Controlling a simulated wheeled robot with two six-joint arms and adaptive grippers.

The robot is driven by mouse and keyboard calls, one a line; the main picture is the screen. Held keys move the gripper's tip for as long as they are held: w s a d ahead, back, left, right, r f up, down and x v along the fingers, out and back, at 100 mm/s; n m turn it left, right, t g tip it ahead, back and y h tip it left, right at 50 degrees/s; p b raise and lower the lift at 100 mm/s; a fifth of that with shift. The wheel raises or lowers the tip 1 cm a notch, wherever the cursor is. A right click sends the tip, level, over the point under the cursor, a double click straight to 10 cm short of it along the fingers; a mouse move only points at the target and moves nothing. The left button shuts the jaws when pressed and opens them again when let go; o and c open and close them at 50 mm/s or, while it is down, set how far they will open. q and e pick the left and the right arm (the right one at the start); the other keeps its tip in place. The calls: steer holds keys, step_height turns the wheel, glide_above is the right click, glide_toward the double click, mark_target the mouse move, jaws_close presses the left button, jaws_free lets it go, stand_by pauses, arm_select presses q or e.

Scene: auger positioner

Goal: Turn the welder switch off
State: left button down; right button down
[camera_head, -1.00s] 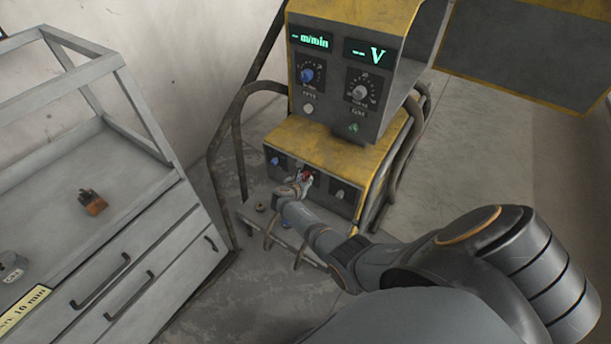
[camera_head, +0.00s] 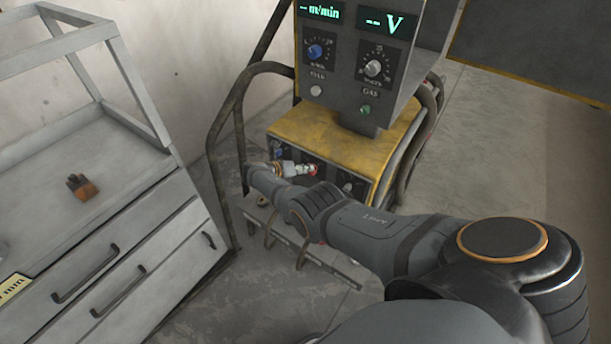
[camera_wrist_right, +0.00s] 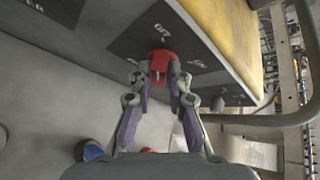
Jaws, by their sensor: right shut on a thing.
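The welder (camera_head: 345,145) is a yellow and dark grey machine with lit green displays on its upper unit. Its red switch knob (camera_head: 313,170) is on the lower front panel, and it also shows in the right wrist view (camera_wrist_right: 159,64). My right gripper (camera_head: 306,170) reaches the panel from the left and front. In the right wrist view its two fingers (camera_wrist_right: 160,82) are shut on the red knob, one on each side. The knob's pointer mark and part of the panel lettering are hard to read. My left gripper is not in view.
Blue (camera_head: 315,52) and grey (camera_head: 373,68) dials sit on the upper panel. A bent tube frame (camera_head: 238,95) stands left of the welder. A grey drawer cabinet (camera_head: 120,225) with a small brown object (camera_head: 82,188) on it is at left.

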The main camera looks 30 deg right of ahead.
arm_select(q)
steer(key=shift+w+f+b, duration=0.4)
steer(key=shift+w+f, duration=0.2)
arm_select(e)
steer(key=shift+s+f+g, duration=0.1)
steer(key=shift+f+g, duration=0.1)
steer(key=shift+g, duration=0.1)
steer(key=c, duration=1.3)
jaws_free()
steer(key=shift+d, duration=0.2)
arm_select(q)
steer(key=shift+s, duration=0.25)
arm_select(e)
steer(key=v, duration=1.2)
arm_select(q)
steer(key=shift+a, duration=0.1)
arm_select(e)
steer(key=shift+a+f, duration=0.15)
steer(key=shift+a, duration=0.05)
